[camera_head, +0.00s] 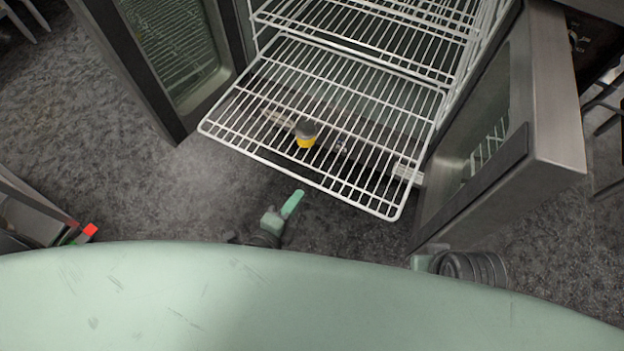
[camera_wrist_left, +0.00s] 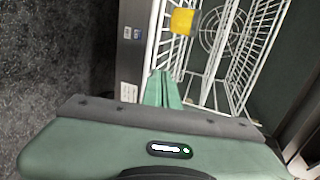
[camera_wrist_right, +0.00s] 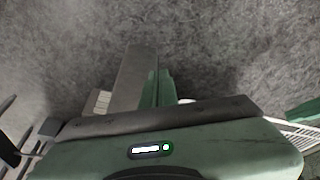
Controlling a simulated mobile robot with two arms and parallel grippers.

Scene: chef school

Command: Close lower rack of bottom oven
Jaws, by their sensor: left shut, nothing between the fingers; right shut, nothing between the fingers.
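The lower rack (camera_head: 207,127) is a white wire shelf pulled far out of the cabinet between its two open doors. A small yellow jar with a grey top (camera_head: 306,134) is at the rack. The rack's wires (camera_wrist_left: 238,50) and the yellow jar (camera_wrist_left: 182,20) also show in the left wrist view. My left gripper (camera_head: 293,203) is shut and empty, just in front of the rack's front edge. My right gripper (camera_wrist_right: 158,86) is shut and empty. In the head view my right arm is low by the right door, its fingers mostly hidden behind my green body.
The glass-fronted left door (camera_head: 170,50) and right door (camera_head: 500,125) stand open on both sides of the rack. Another wire rack (camera_head: 380,40) is above, further inside. Grey floor (camera_head: 180,195) is clear at the left. A metal object with a red piece (camera_head: 90,230) is at the far left.

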